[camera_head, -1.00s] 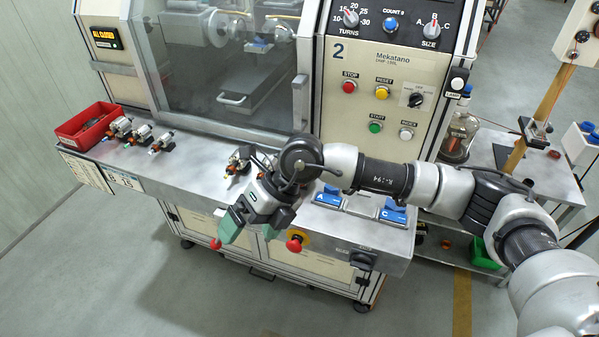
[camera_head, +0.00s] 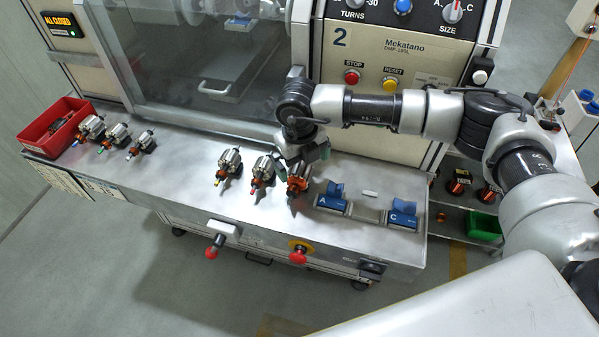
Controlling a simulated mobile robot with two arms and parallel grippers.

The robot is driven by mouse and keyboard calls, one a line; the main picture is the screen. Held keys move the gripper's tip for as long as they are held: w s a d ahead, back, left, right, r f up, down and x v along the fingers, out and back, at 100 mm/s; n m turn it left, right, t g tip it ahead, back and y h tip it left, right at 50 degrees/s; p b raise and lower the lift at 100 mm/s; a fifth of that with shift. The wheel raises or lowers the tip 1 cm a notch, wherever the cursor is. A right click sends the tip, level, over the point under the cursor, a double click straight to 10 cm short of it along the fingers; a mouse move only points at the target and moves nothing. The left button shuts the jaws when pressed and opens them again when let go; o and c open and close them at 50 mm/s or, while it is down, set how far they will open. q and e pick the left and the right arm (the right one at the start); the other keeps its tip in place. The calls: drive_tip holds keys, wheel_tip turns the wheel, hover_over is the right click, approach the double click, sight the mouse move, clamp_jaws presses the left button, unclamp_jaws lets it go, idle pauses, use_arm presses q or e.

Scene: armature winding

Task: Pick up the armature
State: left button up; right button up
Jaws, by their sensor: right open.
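Armatures with copper windings and silver cores lie on the metal bench in two groups. In the middle are the first armature (camera_head: 229,162), the second armature (camera_head: 262,172) and the third armature (camera_head: 297,182), the rightmost. My right gripper (camera_head: 300,166) points down right at the third armature and partly covers its top. It is open; I cannot tell whether its fingers touch the armature. Three more armatures (camera_head: 116,134) lie at the left of the bench. My left gripper is not in view.
Blue fixtures marked A (camera_head: 332,199) and C (camera_head: 402,211) stand right of the third armature. A red bin (camera_head: 55,127) is at the bench's left end. The winding machine's glass door (camera_head: 200,75) rises behind. Red knobs (camera_head: 298,256) project from the front edge.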

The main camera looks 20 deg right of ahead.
sight(299, 167)
drive_tip(key=f+p, duration=0.1)
drive_tip(key=f, duration=0.1)
drive_tip(key=w+f+p, duration=0.1)
drive_tip(key=f+p, duration=0.1)
drive_tip(key=shift+w+a+f, duration=0.1)
drive_tip(key=shift+a+f, duration=0.1)
drive_tip(key=shift+f, duration=0.6)
drive_tip(key=shift+d+f, duration=0.1)
drive_tip(key=shift+c, duration=0.8)
drive_tip(key=c, duration=1.1)
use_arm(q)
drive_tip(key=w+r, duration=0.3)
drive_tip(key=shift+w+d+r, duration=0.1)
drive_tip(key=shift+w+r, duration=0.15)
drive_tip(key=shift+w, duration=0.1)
use_arm(e)
drive_tip(key=shift+o, duration=0.2)
